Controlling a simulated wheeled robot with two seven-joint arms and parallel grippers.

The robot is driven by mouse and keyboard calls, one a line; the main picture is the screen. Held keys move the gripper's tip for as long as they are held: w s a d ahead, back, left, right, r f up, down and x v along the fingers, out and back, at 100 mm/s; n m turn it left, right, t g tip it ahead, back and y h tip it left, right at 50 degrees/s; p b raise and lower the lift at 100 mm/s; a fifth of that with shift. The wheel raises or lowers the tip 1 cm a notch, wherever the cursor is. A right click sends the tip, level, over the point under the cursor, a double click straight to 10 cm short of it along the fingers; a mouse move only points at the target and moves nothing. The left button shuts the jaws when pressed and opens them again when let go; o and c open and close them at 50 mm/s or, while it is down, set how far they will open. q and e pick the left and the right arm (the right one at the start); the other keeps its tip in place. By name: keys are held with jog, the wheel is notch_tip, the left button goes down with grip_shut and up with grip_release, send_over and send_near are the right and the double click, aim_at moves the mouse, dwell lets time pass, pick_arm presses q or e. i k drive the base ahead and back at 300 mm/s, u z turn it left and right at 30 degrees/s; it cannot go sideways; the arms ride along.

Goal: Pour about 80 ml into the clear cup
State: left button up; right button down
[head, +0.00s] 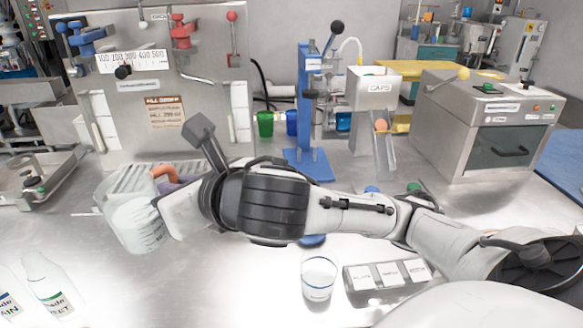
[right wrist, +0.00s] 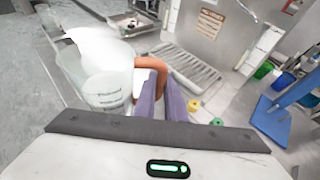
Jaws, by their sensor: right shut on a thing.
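A clear cup (head: 319,279) stands upright on the steel table at the lower middle of the head view. A translucent measuring jug (head: 133,224) with printed marks is at the left, well away from the cup, and looks slightly tilted. Its orange handle (right wrist: 158,72) shows in the right wrist view, where the jug body (right wrist: 105,90) is at the left. My right gripper (right wrist: 166,100) is shut on the jug's handle with its purple fingers. A bright white area shows at the jug's top; I cannot tell its level. My left gripper is not in view.
A steel panel machine (head: 200,90) stands behind the jug, with a slatted tray (right wrist: 190,72) before it. A blue press (head: 306,120) stands at the back middle. A card holder (head: 388,275) is right of the cup. Bottles (head: 48,285) are at the lower left.

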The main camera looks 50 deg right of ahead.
aim_at(315, 290)
jog(key=u, duration=0.45)
jog(key=k, duration=1.05)
jog(key=z, duration=0.7)
